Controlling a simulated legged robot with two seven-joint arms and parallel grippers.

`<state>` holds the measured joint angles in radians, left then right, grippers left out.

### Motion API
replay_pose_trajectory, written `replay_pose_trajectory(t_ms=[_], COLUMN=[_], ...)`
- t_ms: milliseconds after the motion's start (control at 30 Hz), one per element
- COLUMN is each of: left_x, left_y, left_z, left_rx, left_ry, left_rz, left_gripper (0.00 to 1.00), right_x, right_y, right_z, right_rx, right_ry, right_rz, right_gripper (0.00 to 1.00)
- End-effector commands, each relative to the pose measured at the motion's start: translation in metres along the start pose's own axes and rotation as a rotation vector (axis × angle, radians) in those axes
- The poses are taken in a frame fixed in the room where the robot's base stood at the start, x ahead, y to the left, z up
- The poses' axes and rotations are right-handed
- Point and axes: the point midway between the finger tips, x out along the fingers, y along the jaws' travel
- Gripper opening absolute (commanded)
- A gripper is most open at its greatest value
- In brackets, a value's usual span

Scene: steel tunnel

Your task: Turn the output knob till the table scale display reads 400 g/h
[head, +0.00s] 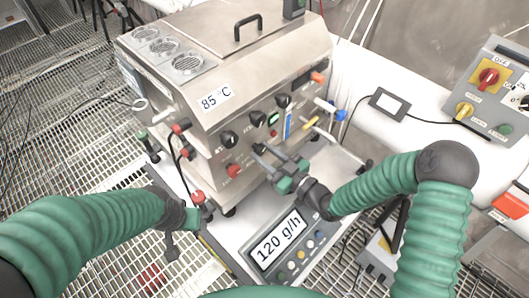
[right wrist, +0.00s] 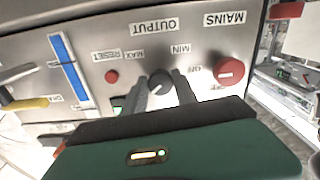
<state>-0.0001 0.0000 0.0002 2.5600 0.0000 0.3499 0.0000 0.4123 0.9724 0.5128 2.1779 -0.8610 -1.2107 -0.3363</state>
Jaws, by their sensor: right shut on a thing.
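The output knob (right wrist: 160,82) is a small dark knob under the OUTPUT label, with MIN and MAX beside it, upside down in the right wrist view. My right gripper (right wrist: 161,88) is shut on it, one finger on each side. In the head view my right gripper (head: 259,152) reaches the lower front of the steel machine (head: 200,110), and its fingers partly hide the knob. The table scale display (head: 278,240) reads 120 g/h. My left gripper (head: 172,232) is left of the scale, away from the knob; its fingers are unclear.
A red MAINS knob (right wrist: 230,71) and a small red RESET button (right wrist: 111,76) flank the output knob. Other black knobs (head: 228,138) sit on the panel above. A grey control box (head: 495,90) stands at the right. The floor is open grating.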

Motion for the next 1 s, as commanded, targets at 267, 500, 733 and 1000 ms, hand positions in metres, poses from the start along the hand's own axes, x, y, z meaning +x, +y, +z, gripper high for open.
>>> replay_pose_trajectory(t_ms=[267, 500, 733, 1000], left_x=[-0.0004, -0.0017, -0.0047, -0.0091], left_y=[-0.0001, -0.0001, -0.0001, -0.0001], left_z=[-0.0001, -0.0004, -0.0011, -0.0021], left_rx=[0.0, 0.0, 0.0, 0.0], left_ry=[0.0, 0.0, 0.0, 0.0], left_rz=[0.0, 0.0, 0.0, 0.0], left_gripper=[0.59, 0.59, 0.59, 0.59], right_x=[0.0016, 0.0018, 0.0022, 0.0023], right_y=[0.0017, 0.0024, 0.0028, 0.0035], right_z=[-0.0024, -0.0034, -0.0046, -0.0052], right_rx=[0.003, 0.075, 0.231, 0.445], right_ry=[0.006, 0.008, 0.011, 0.012], right_rz=[0.002, 0.003, 0.003, 0.003], right_gripper=[0.0, 0.0, 0.0, 0.0])
